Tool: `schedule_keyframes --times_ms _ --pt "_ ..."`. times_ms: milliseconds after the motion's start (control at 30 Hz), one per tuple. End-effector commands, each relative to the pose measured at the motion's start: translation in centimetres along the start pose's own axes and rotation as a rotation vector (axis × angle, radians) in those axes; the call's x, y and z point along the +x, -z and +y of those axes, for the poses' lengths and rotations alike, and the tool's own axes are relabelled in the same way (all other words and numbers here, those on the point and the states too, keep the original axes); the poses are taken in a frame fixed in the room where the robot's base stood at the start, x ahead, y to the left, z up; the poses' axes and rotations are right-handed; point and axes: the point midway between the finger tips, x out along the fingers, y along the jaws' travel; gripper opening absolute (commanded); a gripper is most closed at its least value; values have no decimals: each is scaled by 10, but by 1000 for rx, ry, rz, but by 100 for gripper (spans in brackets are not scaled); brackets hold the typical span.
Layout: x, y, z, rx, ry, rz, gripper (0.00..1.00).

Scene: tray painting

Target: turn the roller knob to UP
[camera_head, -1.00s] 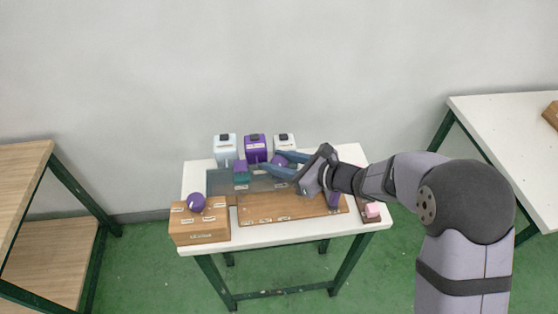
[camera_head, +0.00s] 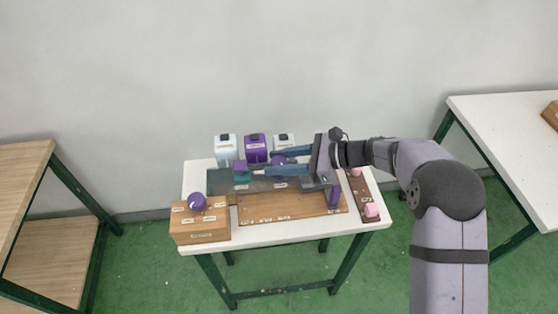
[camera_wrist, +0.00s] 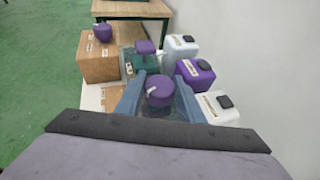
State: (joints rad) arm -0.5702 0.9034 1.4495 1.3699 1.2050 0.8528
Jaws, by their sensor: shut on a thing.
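My gripper (camera_head: 270,162) is shut on a round purple knob (camera_head: 280,160) near the back of the table, in front of the small white container. In the wrist view the same knob (camera_wrist: 159,91) sits between the two blue fingers, with a white mark on its top edge pointing toward the left finger. Another purple knob (camera_head: 197,201) stands on the wooden box (camera_head: 200,236) at the table's front left; it also shows in the wrist view (camera_wrist: 103,32). The labels are too small to read, so I cannot tell which knob is named roller.
White, purple and white containers (camera_head: 255,146) stand along the back edge. A purple block on a teal base (camera_head: 241,174) is left of my fingertips. A wooden board (camera_head: 275,208) lies in front, and a brown strip with pink knobs (camera_head: 361,192) lies at right.

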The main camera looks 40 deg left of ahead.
Motion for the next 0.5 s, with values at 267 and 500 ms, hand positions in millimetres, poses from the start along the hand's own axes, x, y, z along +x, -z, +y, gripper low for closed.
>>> schedule_keyframes --times_ms 267,500 --pt "1 2 -1 -64 -154 -1 12" --pt "1 1 0 -104 -247 -1 12"
